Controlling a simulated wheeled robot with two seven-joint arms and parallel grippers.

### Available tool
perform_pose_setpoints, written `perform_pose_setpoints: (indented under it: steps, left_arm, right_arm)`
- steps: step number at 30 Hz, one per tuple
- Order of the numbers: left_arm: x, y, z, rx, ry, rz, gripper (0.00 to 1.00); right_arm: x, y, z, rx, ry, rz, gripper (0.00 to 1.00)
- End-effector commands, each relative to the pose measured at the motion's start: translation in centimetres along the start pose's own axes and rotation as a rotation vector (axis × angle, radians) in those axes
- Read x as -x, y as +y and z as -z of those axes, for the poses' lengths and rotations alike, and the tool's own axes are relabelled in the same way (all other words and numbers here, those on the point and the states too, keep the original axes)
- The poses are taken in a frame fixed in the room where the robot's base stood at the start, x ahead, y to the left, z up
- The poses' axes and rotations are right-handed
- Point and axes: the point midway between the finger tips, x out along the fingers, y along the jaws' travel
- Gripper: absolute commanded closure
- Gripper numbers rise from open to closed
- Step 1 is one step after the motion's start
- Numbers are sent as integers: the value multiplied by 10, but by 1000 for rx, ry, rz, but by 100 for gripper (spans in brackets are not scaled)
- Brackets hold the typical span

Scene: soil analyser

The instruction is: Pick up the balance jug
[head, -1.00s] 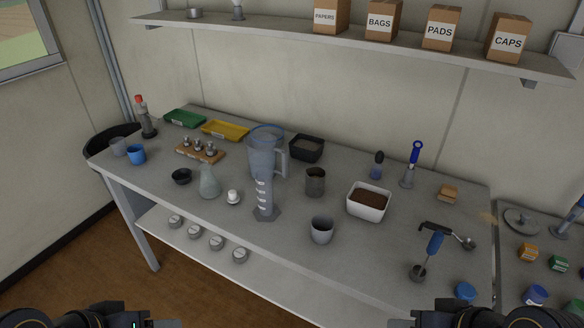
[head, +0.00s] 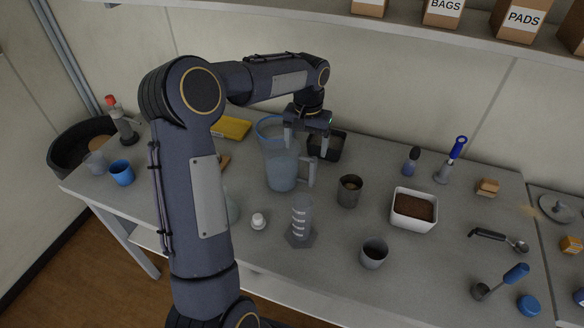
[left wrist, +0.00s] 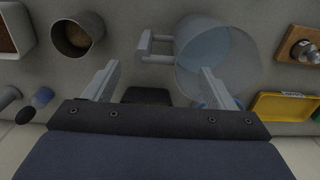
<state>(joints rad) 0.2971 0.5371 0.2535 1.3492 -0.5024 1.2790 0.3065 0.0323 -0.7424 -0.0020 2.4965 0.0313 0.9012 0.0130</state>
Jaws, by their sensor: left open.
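The jug (head: 281,168) is clear and bluish with a blue rim. It stands upright on the bench, with its handle (head: 309,172) towards the right. My left gripper (head: 307,142) is open, pointing down above the handle side of the jug, and its fingers look empty. In the left wrist view the jug (left wrist: 222,55) is right of centre. Its handle (left wrist: 158,47) shows just beyond the gap between the open fingers (left wrist: 158,78). I cannot tell whether a finger touches the jug. My right gripper is out of view.
A measuring cylinder (head: 300,222) stands in front of the jug. A metal pot (head: 349,190) is right of it, and a black tray (head: 330,146) is behind. A white tub of soil (head: 414,209) and a grey cup (head: 373,253) stand further right. A shelf (head: 400,28) overhangs the back.

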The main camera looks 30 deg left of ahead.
Motion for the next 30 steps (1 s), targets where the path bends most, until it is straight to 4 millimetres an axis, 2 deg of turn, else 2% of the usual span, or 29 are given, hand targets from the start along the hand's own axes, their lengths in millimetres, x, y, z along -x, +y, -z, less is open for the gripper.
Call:
perform_pose_setpoints:
  steps: [12, 16, 22, 30]
  left_arm:
    - [-55, 5, 3, 0, -3, -2, 22]
    - [-62, 5, 3, -1, 0, -1, 22]
    - [-62, 5, 3, 0, 1, -1, 22]
    - [-62, 5, 3, 0, 1, -1, 57]
  right_arm:
    - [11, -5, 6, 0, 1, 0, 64]
    - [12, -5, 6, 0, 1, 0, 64]
    - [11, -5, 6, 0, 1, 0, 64]
    - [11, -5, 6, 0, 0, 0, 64]
